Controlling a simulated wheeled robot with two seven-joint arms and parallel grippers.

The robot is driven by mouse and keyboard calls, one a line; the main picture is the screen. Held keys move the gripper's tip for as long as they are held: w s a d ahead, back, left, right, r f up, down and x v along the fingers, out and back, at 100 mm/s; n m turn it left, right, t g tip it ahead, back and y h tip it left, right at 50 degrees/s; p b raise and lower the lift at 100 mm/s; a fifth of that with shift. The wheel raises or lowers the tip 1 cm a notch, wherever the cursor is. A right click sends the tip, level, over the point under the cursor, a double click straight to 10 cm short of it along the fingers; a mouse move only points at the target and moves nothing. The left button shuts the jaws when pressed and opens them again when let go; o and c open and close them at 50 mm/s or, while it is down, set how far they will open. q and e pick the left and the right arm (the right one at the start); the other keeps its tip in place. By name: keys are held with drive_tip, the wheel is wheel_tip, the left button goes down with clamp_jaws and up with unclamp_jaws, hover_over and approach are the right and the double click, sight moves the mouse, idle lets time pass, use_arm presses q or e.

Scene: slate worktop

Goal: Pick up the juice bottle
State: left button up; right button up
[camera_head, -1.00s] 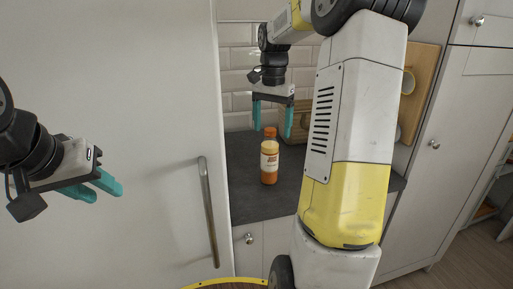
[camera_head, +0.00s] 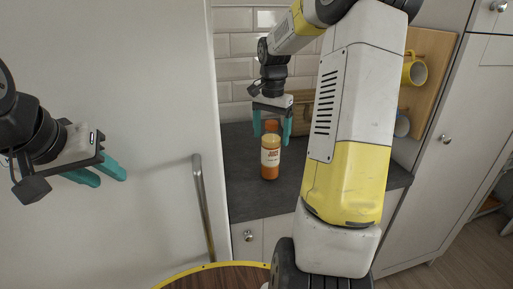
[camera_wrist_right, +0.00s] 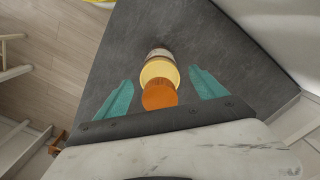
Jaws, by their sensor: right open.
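The juice bottle (camera_head: 270,158) stands upright on the slate worktop, with an orange cap, a white label and an orange lower part. My right gripper (camera_head: 271,138) is open and points down over the bottle's top, with its teal fingers on either side of the cap. In the right wrist view the bottle's orange cap (camera_wrist_right: 160,94) lies between the two open fingers (camera_wrist_right: 162,94), with gaps on both sides. My left gripper (camera_head: 112,175) is in front of the white panel at the left, far from the bottle, its two teal fingers apart and empty.
The slate worktop (camera_head: 245,190) is clear around the bottle. A wooden box (camera_head: 300,105) stands behind it, partly hidden by my right arm. A yellow mug (camera_head: 414,70) hangs on a wooden board (camera_head: 432,62) at the right. A metal handle (camera_head: 203,205) is on the white panel.

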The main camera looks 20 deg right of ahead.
drive_tip(key=shift+f, duration=0.3)
drive_tip(key=shift+r, duration=0.1)
clamp_jaws()
